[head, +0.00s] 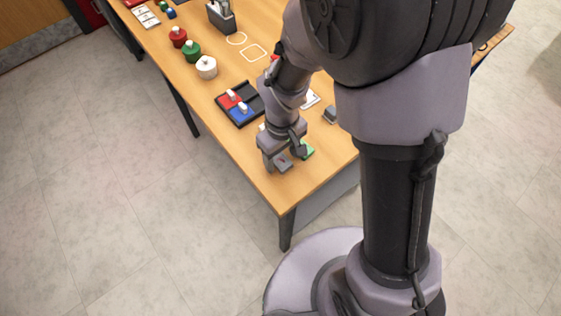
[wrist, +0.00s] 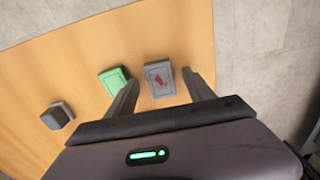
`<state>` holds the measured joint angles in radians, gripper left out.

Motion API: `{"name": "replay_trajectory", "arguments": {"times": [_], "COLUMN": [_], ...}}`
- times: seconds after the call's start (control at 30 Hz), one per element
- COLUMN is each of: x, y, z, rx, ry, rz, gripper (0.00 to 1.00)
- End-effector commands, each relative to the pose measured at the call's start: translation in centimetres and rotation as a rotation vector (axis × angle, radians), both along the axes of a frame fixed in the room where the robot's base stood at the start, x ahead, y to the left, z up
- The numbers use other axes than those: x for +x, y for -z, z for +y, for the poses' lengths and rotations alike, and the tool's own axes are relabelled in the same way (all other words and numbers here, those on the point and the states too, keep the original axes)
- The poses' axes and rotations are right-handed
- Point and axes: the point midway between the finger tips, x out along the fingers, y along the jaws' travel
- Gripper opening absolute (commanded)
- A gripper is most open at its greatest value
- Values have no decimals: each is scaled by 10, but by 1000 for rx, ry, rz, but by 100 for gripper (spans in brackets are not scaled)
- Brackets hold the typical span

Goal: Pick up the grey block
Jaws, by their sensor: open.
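A grey block with a dark red mark on its top (wrist: 159,79) lies on the wooden table near its edge. In the wrist view it appears between the two fingertips of my open gripper (wrist: 160,75). I cannot tell how far the fingertips are above the table. In the head view the grey block (head: 284,164) shows just below my gripper (head: 283,156), partly covered by it. A green block (wrist: 113,81) lies just left of the grey one, near the left finger; it also shows in the head view (head: 307,150).
A darker grey block (wrist: 57,115) lies further left; the head view also shows it (head: 330,115). A black tray (head: 221,99) with red and blue sections stands behind my gripper. Red, green and white round pieces (head: 206,67) stand further back. The near table corner is clear.

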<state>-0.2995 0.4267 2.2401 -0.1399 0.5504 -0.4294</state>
Motion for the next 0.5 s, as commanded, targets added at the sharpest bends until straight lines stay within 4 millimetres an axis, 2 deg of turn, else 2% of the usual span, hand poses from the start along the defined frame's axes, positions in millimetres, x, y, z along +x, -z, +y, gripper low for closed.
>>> {"name": "replay_trajectory", "arguments": {"times": [0.03,0.23,0.5], "x": [-1,0,0], "y": [11,8,8], "z": [0,0,0], "rx": [0,0,0], "ry": [-1,-1,-1], "rz": [2,0,0], "gripper": [62,60,7]}}
